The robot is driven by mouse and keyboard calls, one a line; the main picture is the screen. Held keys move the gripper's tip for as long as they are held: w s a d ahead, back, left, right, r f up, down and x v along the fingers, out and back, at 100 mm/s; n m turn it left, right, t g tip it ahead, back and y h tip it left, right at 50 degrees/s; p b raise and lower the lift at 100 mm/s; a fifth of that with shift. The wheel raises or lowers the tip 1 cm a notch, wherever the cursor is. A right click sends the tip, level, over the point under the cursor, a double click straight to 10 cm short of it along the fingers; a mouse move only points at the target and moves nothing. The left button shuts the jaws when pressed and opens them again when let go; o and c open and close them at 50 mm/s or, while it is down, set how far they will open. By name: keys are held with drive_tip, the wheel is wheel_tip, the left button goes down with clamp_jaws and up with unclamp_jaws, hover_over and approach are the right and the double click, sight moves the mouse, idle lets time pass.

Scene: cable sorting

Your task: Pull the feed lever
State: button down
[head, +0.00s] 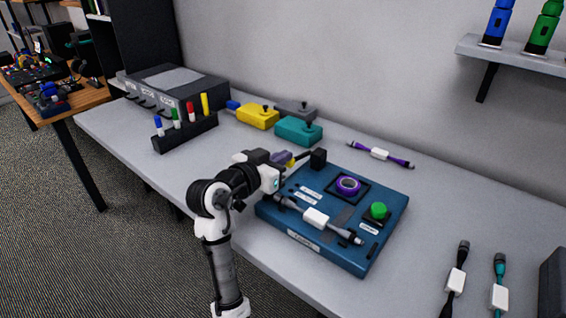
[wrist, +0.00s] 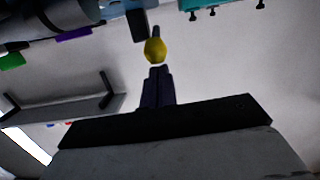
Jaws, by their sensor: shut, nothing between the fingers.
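The feed lever has a yellow knob (wrist: 155,51) on a dark stem. In the head view the knob (head: 290,163) shows only partly beside my fingers, with the lever's black block (head: 318,158) at the back-left edge of the blue machine (head: 272,214). My gripper (wrist: 158,70) is shut and empty. Its fingertips point at the knob and lie very close to it; I cannot tell whether they touch. In the head view my gripper (head: 283,158) reaches over from the left of the machine.
On the machine are a purple ring (head: 348,184), a green button (head: 378,210) and a cable with a white box (head: 316,217). Yellow (head: 258,117) and teal (head: 298,130) boxes stand behind. A marker rack (head: 186,135) is at left. Cables lie at right.

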drive_tip(key=shift+s+a+f+b, duration=0.15)
drive_tip(key=shift+f+b, duration=0.35)
drive_tip(key=shift+f, duration=0.15)
drive_tip(key=shift+s+a+f+b, duration=0.1)
drive_tip(key=shift+s+f+b, duration=0.05)
drive_tip(key=shift+f+b, duration=0.4)
drive_tip(key=shift+f, duration=0.1)
